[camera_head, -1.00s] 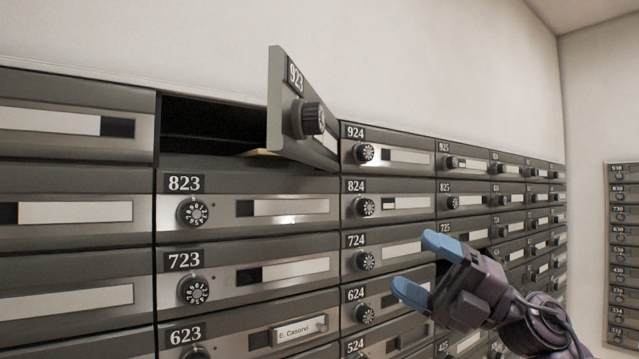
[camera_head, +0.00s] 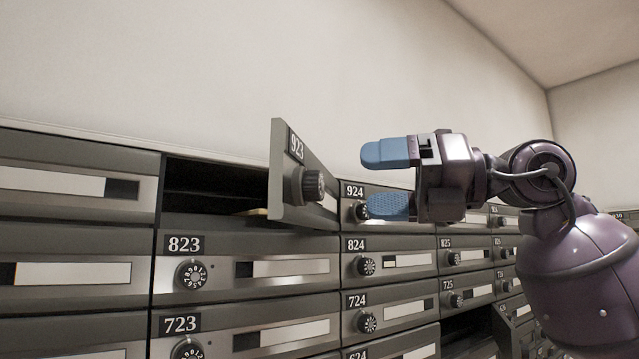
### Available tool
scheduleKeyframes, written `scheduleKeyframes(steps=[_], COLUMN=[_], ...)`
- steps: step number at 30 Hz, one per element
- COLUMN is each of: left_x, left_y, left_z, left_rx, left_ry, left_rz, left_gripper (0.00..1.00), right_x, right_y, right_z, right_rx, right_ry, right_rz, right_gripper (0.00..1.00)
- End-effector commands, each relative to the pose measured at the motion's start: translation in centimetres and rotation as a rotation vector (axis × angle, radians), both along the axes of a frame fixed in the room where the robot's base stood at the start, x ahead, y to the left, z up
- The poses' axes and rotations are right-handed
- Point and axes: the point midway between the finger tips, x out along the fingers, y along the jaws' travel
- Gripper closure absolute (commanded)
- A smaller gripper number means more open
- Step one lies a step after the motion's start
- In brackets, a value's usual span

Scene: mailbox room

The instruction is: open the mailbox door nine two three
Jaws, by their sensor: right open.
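The door of mailbox 923 (camera_head: 284,172) stands swung outward, hinged at its right side, with its number plate and round dial (camera_head: 312,184) facing right. The dark compartment (camera_head: 205,190) behind it is exposed, with a pale item (camera_head: 250,212) at its floor. My right gripper (camera_head: 388,179) is open and empty, its two blue fingertips pointing left, to the right of the open door and in front of mailbox 924. It appears apart from the door. My left gripper is not in view.
Closed mailboxes 823 (camera_head: 255,268), 824 (camera_head: 395,260) and 724 (camera_head: 395,312) lie below and to the right. Another open compartment shows at the lower right (camera_head: 468,326). The wall above the boxes is bare.

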Motion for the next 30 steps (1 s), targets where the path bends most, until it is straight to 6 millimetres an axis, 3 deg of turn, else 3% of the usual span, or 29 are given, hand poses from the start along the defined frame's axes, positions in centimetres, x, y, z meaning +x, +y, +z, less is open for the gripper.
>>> scheduleKeyframes(steps=[6, 13, 26, 30], left_x=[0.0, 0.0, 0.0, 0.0], left_y=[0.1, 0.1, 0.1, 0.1], left_z=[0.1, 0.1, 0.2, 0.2], left_rx=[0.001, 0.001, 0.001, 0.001], left_ry=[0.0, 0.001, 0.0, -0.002], left_rz=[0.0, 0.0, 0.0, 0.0], left_gripper=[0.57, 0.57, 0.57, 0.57], right_x=[0.8, 1.5, 1.8, 1.7], right_y=[3.8, 6.5, 7.4, 7.4], right_z=[0.1, 0.0, 0.0, 0.0], right_rx=[0.001, 0.003, 0.001, 0.001], right_ry=[0.001, 0.001, 0.001, 0.001], right_rz=[0.004, 0.003, 0.002, 0.002], right_gripper=[0.23, 0.23, 0.23, 0.4])
